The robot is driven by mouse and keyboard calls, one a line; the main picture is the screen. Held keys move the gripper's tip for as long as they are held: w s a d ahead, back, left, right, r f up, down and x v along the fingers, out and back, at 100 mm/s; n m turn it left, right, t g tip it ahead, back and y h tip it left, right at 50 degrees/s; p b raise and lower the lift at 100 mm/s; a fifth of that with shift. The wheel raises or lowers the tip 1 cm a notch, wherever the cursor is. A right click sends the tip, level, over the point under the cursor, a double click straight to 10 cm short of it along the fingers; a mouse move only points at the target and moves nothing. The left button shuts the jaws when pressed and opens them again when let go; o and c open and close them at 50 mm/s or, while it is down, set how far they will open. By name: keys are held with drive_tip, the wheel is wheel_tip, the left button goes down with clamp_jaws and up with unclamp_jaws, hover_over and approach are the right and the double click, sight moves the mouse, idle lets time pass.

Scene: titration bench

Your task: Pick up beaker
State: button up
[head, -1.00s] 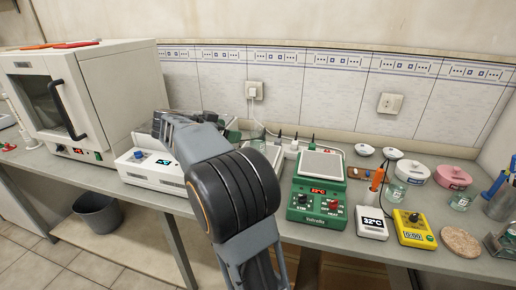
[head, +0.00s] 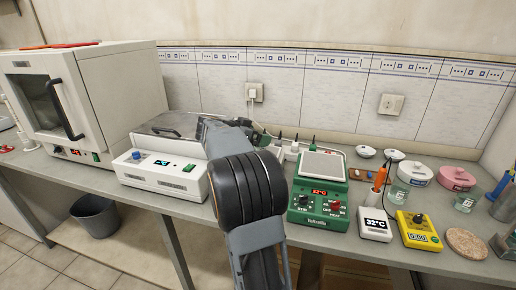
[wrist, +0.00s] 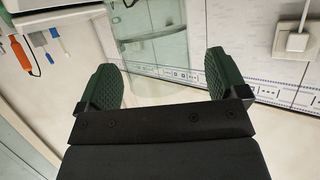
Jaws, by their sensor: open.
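A clear glass beaker (wrist: 158,38) shows in the wrist view at the top middle, just beyond the gap between my fingertips. My gripper (wrist: 162,68) is open, with its two green ridged finger pads apart and nothing clearly held between them.
A white bath unit (head: 160,172) stands left of my arm and a green hot-plate stirrer (head: 318,200) right of it. Small glassware (head: 398,192), a white meter (head: 375,224) and a yellow meter (head: 418,230) lie further right. A wall socket (wrist: 294,40) shows at right in the wrist view.

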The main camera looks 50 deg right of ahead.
drive_tip(key=shift+s+d+f, duration=0.1)
drive_tip(key=shift+d+f, duration=0.05)
drive_tip(key=shift+d, duration=0.2)
drive_tip(key=c, duration=1.1)
drive_tip(key=shift+s+a+r+p, duration=0.6)
drive_tip(key=shift+s+a+r, duration=1.05)
drive_tip(key=shift+r, duration=0.55)
drive_tip(key=shift+s+a+r+p, duration=0.55)
drive_tip(key=shift+s+a+r, duration=1.05)
drive_tip(key=shift+r, duration=0.6)
drive_tip(key=shift+s+a+r+p, duration=0.6)
drive_tip(key=shift+s+a+r, duration=1.05)
drive_tip(key=shift+r, duration=0.55)
